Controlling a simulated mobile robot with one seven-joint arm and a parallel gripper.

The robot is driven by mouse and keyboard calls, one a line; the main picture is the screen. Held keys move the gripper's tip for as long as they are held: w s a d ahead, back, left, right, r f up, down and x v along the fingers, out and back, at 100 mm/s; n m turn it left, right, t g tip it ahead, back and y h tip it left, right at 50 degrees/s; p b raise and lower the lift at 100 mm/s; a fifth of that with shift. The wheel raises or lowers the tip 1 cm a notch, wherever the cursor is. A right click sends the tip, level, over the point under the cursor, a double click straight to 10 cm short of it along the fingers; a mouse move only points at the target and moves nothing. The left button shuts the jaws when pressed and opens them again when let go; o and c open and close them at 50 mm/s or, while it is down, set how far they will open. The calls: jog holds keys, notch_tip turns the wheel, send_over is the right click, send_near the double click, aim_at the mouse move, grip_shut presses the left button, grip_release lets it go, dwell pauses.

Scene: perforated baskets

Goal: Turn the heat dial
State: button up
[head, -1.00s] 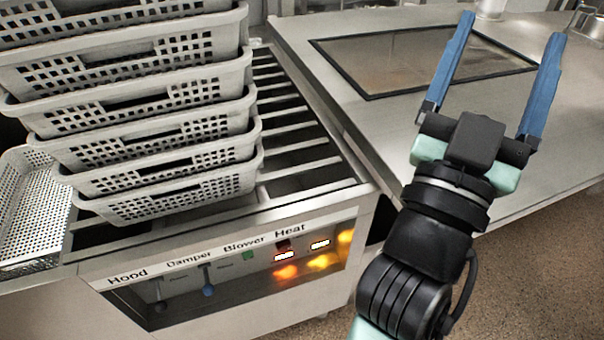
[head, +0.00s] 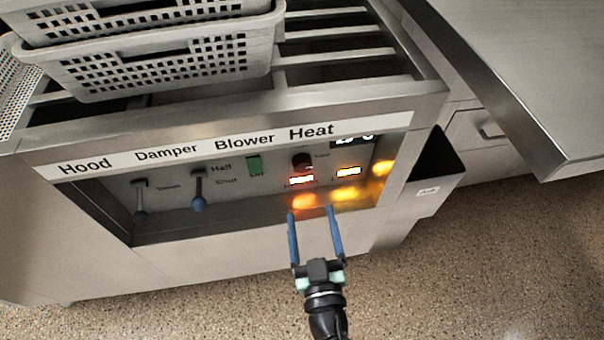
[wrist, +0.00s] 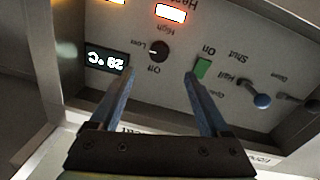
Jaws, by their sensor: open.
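The heat dial (head: 302,161) is a small dark round knob on the recessed control panel, under the "Heat" label. In the wrist view the dial (wrist: 158,50) has a light pointer mark, with "Off", "Low" and "High" printed around it. My gripper (head: 314,210) is open and empty, its two blue fingers pointing at the panel below the dial in the head view. In the wrist view my gripper (wrist: 158,82) has its fingers apart, with the dial showing beyond and between the tips. The fingers do not appear to touch the dial.
A green blower switch (head: 254,166) is left of the dial. A display (wrist: 107,60) reads about 29 °C. Damper (head: 198,190) and hood (head: 140,201) levers stick out further left. Glowing lamps (head: 346,194) sit below the dial. Stacked baskets (head: 160,70) stand above.

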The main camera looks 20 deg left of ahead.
aim_at(303, 169)
jog(key=b+x, duration=0.3)
jog(key=x, duration=0.8)
jog(key=shift+w+r, duration=0.1)
jog(key=shift+w, duration=0.1)
jog(key=shift+c, duration=0.2)
grip_shut()
